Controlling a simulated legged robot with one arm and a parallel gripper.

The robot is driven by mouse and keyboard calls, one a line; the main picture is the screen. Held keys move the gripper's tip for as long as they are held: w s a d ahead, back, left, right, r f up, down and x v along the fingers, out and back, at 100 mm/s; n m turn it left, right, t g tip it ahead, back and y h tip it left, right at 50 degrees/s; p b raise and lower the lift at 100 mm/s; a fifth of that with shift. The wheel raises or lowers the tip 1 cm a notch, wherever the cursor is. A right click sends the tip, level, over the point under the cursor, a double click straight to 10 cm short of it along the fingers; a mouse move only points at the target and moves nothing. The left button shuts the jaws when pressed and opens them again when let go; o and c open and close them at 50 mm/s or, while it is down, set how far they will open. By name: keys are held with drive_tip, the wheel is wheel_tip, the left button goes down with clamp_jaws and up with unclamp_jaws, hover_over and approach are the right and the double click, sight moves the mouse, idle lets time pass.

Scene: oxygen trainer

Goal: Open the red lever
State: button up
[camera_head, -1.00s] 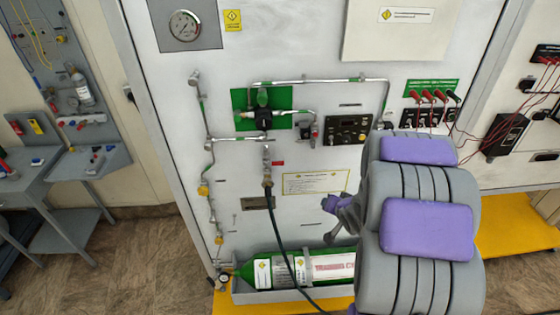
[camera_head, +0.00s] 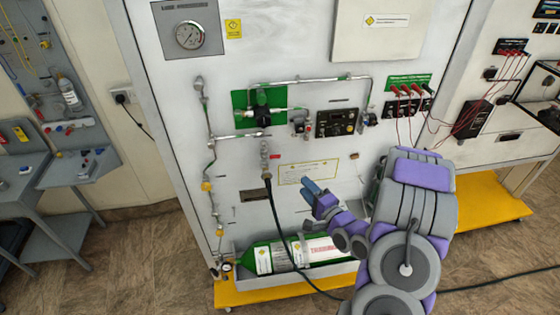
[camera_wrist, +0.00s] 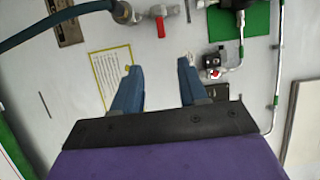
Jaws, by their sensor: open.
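The red lever (camera_wrist: 160,26) is at the top of the wrist view, on a small metal valve fitting beside the hose end. In the head view a small red piece (camera_head: 275,157) shows beside the pipe fitting, below the green plate; its shape is too small to tell. My gripper (camera_head: 312,188) is open and empty, in front of the white panel. It is below and to the right of the red piece in the head view. In the wrist view its two blue fingers (camera_wrist: 160,68) are spread apart, below the lever and not touching it.
A dark hose (camera_head: 272,205) hangs from the pipe fitting to the floor. A green cylinder (camera_head: 278,257) lies at the panel's foot above a yellow base (camera_head: 270,292). Another valve (camera_wrist: 214,60) is right of the fingers. A grey workbench (camera_head: 60,185) stands at the left.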

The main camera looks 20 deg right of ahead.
drive_tip(key=b, duration=0.9)
approach(279, 157)
drive_tip(key=w+b, duration=0.1)
drive_tip(key=w, duration=0.2)
drive_tip(key=w+a+b, duration=0.1)
drive_tip(key=w+b, duration=0.1)
drive_tip(key=w, duration=0.1)
drive_tip(key=w+a+b, duration=0.1)
drive_tip(key=w+b, duration=0.1)
drive_tip(key=w, duration=0.1)
drive_tip(key=shift+f, duration=0.1)
drive_tip(key=shift+d, duration=0.45)
drive_tip(key=shift+c, duration=1.3)
drive_tip(key=shift+a+f, duration=0.1)
drive_tip(key=shift+a, duration=0.15)
clamp_jaws()
